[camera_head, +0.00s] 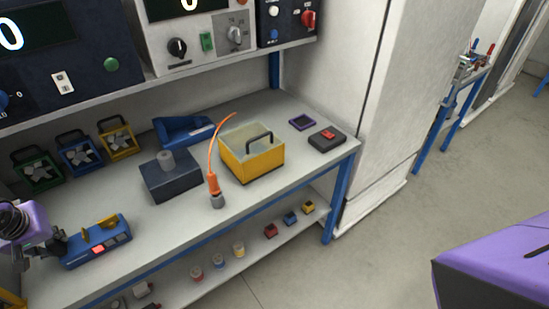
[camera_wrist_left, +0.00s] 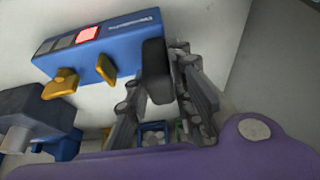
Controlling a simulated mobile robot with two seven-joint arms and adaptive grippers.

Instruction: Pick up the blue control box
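The blue control box (camera_head: 97,243) is at the left front of the workbench in the head view. It has yellow handles and a red patch. In the left wrist view the box (camera_wrist_left: 110,42) fills the upper left, with two yellow handles, a red square and grey squares. My left gripper (camera_head: 60,243) is at the box's left end. In the left wrist view its dark fingertip (camera_wrist_left: 156,72) overlaps that end. The second fingertip is not clearly seen, so I cannot tell whether the fingers grip the box. My right gripper is not in view.
A dark block (camera_head: 170,180), an orange cable plug (camera_head: 213,183), a yellow bin (camera_head: 252,165) and a blue tray (camera_head: 184,130) stand farther along the bench. Small green, blue and yellow (camera_head: 118,140) crates line the back. Instrument panels (camera_head: 190,45) overhang the bench.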

